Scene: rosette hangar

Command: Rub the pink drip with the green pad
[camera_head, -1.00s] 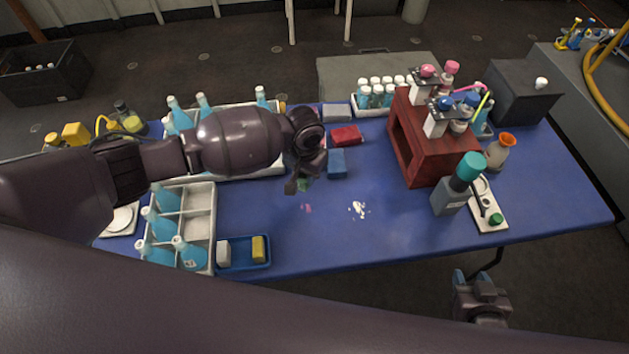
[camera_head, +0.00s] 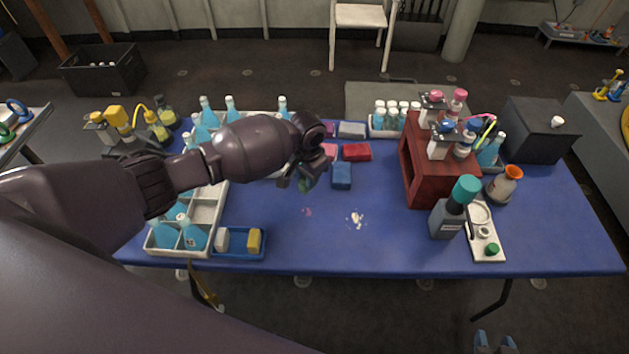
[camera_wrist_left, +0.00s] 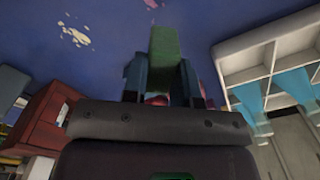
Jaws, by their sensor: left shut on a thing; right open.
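The pink drip (camera_head: 307,211) is a small smear on the blue table, left of a larger white splatter (camera_head: 355,219). My left gripper (camera_head: 306,183) is shut on the green pad, just above and behind the drip in the head view. In the left wrist view the green pad (camera_wrist_left: 166,62) stands upright between the two fingers of my left gripper (camera_wrist_left: 163,80), and the pink drip (camera_wrist_left: 152,4) shows at the top edge, beyond the pad's end and apart from it. My right gripper (camera_head: 495,343) is only partly visible at the bottom edge, away from the table, open.
Blue, red and pink pads (camera_head: 341,176) lie behind the drip. A blue tray (camera_head: 238,257) with a white and a yellow pad sits front left, beside a white bottle crate (camera_head: 206,212). A red-brown stand (camera_head: 433,167) with bottles is at right. The table's front middle is clear.

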